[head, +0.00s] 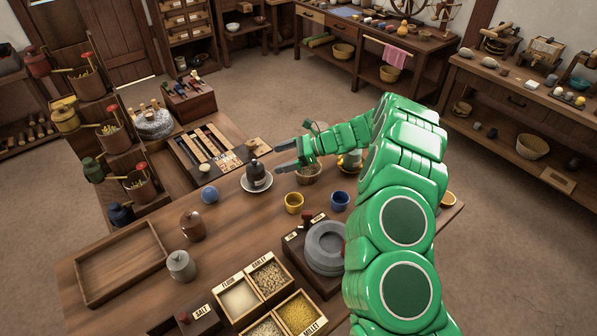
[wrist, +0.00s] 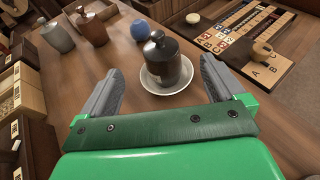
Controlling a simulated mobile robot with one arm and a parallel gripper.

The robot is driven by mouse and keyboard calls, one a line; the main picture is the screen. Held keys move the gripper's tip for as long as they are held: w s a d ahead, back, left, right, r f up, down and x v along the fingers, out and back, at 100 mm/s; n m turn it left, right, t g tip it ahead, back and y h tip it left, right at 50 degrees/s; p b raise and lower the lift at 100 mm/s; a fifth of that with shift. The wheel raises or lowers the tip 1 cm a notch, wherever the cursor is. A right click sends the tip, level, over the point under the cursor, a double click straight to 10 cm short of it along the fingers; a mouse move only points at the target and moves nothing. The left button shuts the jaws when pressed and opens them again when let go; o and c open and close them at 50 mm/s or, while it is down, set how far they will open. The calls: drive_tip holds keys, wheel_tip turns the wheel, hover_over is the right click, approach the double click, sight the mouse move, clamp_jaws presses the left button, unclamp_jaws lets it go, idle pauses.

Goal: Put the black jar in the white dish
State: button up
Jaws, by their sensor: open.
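The black jar (head: 256,170), dark and glossy with a knobbed lid, stands upright in the white dish (head: 257,187) on the wooden table. In the wrist view the jar (wrist: 160,62) rests inside the rim of the dish (wrist: 168,89). My gripper (head: 280,156) is open and empty, just right of the jar in the head view. In the wrist view its two fingers (wrist: 157,75) are spread either side of the near edge of the dish, with the jar just beyond the fingertips. I see no finger touching the jar.
A blue ball-shaped pot (head: 209,195) is left of the dish, with a brown jar (head: 192,226) and a grey jar (head: 181,265) beyond. Yellow (head: 293,203) and blue (head: 339,201) cups stand to the right. A lettered board (head: 212,150) lies behind. An empty tray (head: 118,262) is at left.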

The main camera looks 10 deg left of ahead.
drive_tip(key=shift+r, duration=0.15)
drive_tip(key=s+d+r+n+g+h, duration=0.15)
drive_tip(key=s+r+n, duration=0.35)
drive_tip(key=s+r, duration=0.55)
drive_tip(key=s+d+r+n+g+h, duration=0.1)
drive_tip(key=s+d+r+n+h, duration=0.3)
drive_tip(key=s+r, duration=0.65)
drive_tip(key=s+d+r+n+t+h, duration=0.1)
drive_tip(key=s+d+n+h, duration=0.2)
drive_tip(key=s+d, duration=0.9)
drive_tip(key=s+d+n+t+h, duration=0.2)
drive_tip(key=s+d+h, duration=0.3)
drive_tip(key=s+d, duration=0.7)
drive_tip(key=s+n, duration=0.1)
drive_tip(key=s, duration=0.3)
drive_tip(key=shift+s+r+n, duration=0.2)
drive_tip(key=shift+r+n, duration=0.15)
drive_tip(key=shift+n, duration=0.05)
